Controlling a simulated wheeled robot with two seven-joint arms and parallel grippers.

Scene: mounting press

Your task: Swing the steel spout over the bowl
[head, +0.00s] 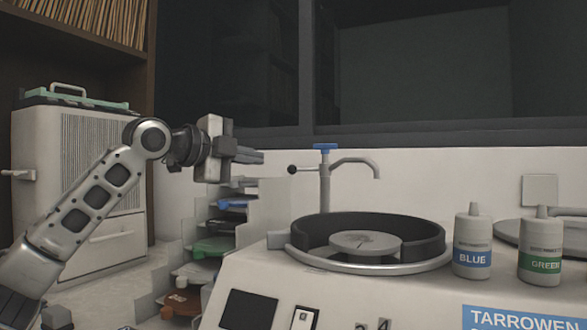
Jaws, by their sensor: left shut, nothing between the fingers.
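The steel spout (357,163) is a curved tube on an upright post with a blue top handle (325,147) and a dark ball-ended lever (302,170) on its left. It stands behind the bowl (422,230), and its tip points down at the right, above the back part of the bowl in the picture. The bowl is a dark, round, low-walled ring with a grey disc (365,242) inside. My left gripper (260,157) is shut and empty, left of the lever, with a visible gap to it. My right gripper is out of view.
A BLUE bottle (472,245) and a GREEN bottle (540,248) stand right of the bowl on the white machine (405,295). A stepped rack with coloured items (213,246) is below my left gripper. A white cabinet (80,170) stands at the left.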

